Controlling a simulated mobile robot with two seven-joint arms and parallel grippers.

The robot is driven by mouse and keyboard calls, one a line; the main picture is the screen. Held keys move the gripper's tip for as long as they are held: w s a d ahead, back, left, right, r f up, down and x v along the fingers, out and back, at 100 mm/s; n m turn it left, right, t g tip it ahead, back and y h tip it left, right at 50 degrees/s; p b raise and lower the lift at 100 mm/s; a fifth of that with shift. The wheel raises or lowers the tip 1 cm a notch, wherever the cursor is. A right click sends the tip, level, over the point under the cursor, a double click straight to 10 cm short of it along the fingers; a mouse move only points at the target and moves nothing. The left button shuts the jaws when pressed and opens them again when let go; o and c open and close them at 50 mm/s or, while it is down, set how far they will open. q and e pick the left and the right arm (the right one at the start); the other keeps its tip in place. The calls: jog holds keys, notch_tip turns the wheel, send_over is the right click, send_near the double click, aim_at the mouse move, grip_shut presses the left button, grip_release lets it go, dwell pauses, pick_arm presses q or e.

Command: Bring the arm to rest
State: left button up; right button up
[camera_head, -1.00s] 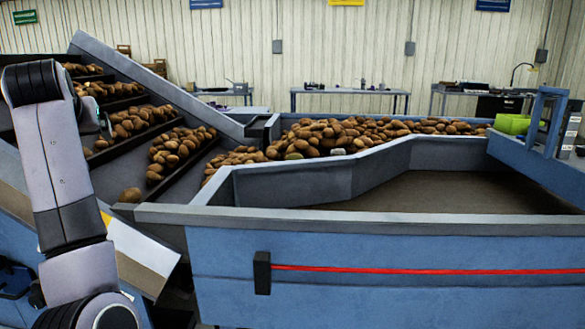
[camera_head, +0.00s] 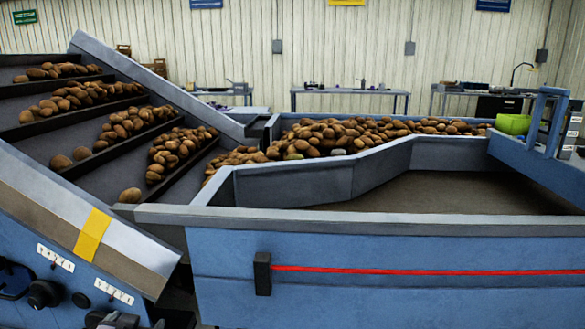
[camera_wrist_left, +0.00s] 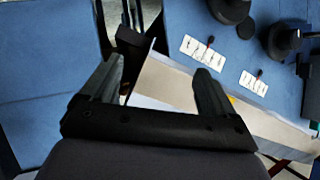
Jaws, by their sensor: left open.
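My left gripper (camera_wrist_left: 160,95) shows in the left wrist view, with its two fingers spread apart and nothing between them. It faces the blue side of the machine, near the pale sloping edge (camera_wrist_left: 165,82) of the conveyor. My right gripper is in neither view.
The inclined conveyor (camera_head: 75,218) carries potatoes (camera_head: 75,97) on the left. The blue sorting table (camera_head: 400,218) spans the right, with a pile of potatoes (camera_head: 335,135) behind and a green bin (camera_head: 513,124). Control knobs (camera_head: 44,294) sit on the blue panel.

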pick_arm(q)
jog(key=s+d+f+h, duration=0.2)
jog(key=s+d+f, duration=0.2)
jog(key=s, duration=0.4)
jog(key=s+d+f+m+g+h, duration=0.1)
jog(key=s+d+f, duration=0.2)
jog(key=s+f, duration=0.3)
jog(key=s+d+f+h, duration=0.2)
jog(key=s+d+f, duration=0.2)
jog(key=s, duration=0.6)
jog(key=shift+s+d+f+m+g+h, duration=0.3)
jog(key=shift+s+d+f+m, duration=0.1)
jog(key=shift+f, duration=0.15)
